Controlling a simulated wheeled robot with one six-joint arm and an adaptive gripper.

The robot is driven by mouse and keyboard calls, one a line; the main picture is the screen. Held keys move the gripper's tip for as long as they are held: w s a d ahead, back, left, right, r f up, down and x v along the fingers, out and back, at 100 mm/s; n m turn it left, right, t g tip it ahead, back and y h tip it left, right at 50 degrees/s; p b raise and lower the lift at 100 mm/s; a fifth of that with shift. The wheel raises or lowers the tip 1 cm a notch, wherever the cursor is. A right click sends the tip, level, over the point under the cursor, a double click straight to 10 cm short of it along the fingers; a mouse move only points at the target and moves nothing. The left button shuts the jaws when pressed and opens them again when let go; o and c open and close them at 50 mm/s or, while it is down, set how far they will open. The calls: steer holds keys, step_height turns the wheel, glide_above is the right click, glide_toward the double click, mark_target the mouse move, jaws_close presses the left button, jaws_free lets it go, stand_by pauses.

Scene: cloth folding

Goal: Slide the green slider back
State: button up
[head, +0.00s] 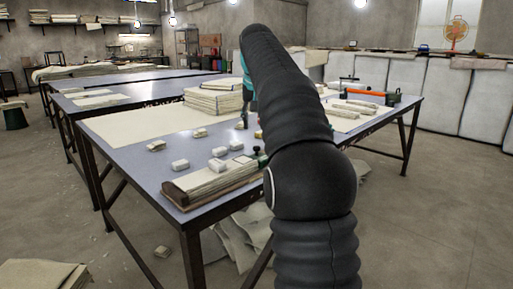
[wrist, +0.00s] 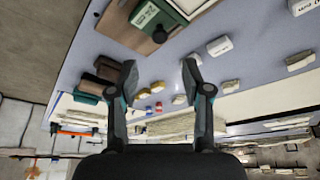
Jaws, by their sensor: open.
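A green slider (wrist: 145,16) with a pale label shows at the top of the wrist view, beside a black knob (wrist: 160,35) and a brown board. In the head view a small part of the green slider (head: 261,156) shows at the right end of a wooden holder (head: 205,187) with stacked cloth, partly hidden by my arm. My gripper (wrist: 160,76) is open and empty in the wrist view, its fingers apart and not touching the slider. In the head view my arm covers most of the gripper.
White labelled blocks (head: 219,152) and tan blocks lie on the blue-grey table (head: 130,166) near the holder. A folded cloth stack (head: 213,101) stands farther back. An orange-handled tool (head: 365,93) is at the right.

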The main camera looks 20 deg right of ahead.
mark_target(256, 147)
steer(key=b+x, duration=0.2)
steer(key=x, duration=0.6)
steer(key=shift+w+d+f, duration=0.15)
steer(key=shift+f, duration=0.2)
jaws_close()
